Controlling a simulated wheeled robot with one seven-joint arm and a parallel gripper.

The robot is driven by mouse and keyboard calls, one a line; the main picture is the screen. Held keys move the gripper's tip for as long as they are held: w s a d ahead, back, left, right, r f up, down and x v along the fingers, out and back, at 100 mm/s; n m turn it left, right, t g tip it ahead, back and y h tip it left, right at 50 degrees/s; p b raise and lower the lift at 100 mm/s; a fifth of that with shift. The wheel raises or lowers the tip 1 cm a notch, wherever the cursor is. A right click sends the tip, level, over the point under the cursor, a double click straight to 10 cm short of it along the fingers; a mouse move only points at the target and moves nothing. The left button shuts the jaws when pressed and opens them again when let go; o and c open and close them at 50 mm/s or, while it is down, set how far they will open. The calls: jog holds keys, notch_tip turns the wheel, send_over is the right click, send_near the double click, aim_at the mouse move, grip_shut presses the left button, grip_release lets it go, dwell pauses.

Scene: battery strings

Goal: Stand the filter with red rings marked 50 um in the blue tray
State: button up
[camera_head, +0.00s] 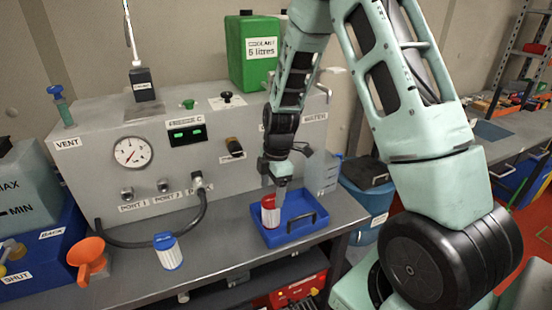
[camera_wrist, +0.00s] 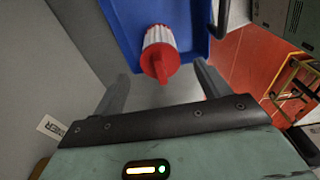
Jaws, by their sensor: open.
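The filter with red rings (camera_head: 269,212) stands in the blue tray (camera_head: 306,233), at its left part. Its white pleated body and red cap show in the wrist view (camera_wrist: 159,52); the 50 um marking is too small to read. My gripper (camera_head: 281,193) is just above and beside the filter in the head view. In the wrist view my gripper (camera_wrist: 160,90) has its two fingers wide apart, with the filter ahead between them and not touched by either. The tray also shows in the wrist view (camera_wrist: 125,20).
A filter with blue rings (camera_head: 168,251) stands on the bench left of the tray, near an orange funnel (camera_head: 88,256). The grey panel box (camera_head: 105,125) with gauge and hose is behind. A clear bottle (camera_head: 322,175) stands behind the tray. Bare bench lies between blue-ringed filter and tray.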

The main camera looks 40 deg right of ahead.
notch_tip(320, 180, up, 12)
jog(key=d+b, duration=0.1)
jog(key=b, duration=0.1)
jog(key=s+a+r+m, duration=0.15)
jog(key=s+a, duration=0.25)
jog(key=a, duration=0.4)
jog(key=s+a+f+m, duration=0.15)
jog(key=s+a, duration=0.25)
jog(key=a, duration=0.5)
jog(key=s+a+m, duration=0.2)
jog(key=s+a, duration=0.2)
jog(key=s, duration=0.4)
jog(key=s+a+m, duration=0.2)
jog(key=s+a, duration=0.3)
jog(key=s, duration=0.3)
jog(key=shift+h, duration=0.4)
jog(key=shift+d+m, duration=0.1)
jog(key=shift+m, duration=0.2)
